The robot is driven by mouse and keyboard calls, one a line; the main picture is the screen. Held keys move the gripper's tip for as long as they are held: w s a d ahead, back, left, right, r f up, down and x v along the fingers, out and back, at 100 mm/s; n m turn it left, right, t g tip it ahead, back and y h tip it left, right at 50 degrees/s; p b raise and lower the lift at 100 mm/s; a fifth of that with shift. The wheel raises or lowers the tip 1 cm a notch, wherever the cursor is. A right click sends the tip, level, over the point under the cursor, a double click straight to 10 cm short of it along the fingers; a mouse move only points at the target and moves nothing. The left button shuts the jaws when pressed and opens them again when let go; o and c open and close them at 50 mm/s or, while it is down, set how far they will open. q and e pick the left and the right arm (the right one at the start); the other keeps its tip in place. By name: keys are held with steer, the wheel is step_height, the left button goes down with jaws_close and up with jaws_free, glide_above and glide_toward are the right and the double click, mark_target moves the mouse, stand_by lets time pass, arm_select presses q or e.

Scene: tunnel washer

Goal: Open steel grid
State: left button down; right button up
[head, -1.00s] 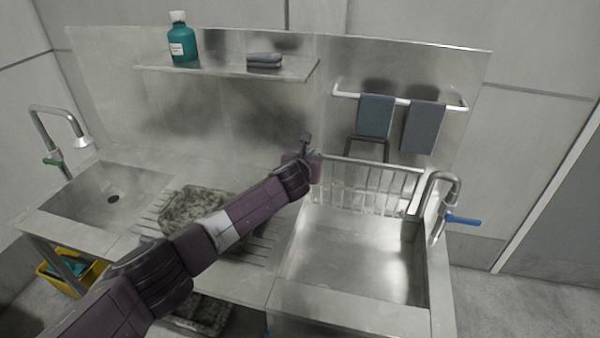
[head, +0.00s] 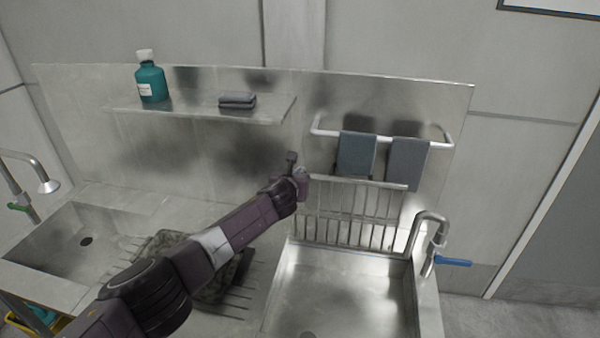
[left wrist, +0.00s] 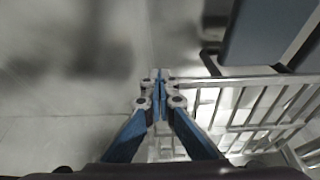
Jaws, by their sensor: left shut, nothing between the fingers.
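The steel grid (head: 348,222) stands nearly upright at the back of the right-hand sink, its top bar close to the hanging towels. My left gripper (head: 302,175) is at the grid's upper left corner. In the left wrist view my left gripper (left wrist: 160,85) has its blue fingers shut together with nothing between them. The grid (left wrist: 262,108) there lies just right of the fingers, its top bar running right from beside them. I cannot tell whether they touch it. The grid's upper left corner is partly hidden by the hand in the head view. My right gripper is not in view.
Two towels (head: 356,155) hang on a rail (head: 385,141) above the grid. A tap with a blue lever (head: 452,262) stands right of the empty sink basin (head: 340,295). A shelf (head: 200,112) holds a teal bottle (head: 151,83) and folded cloth (head: 237,100).

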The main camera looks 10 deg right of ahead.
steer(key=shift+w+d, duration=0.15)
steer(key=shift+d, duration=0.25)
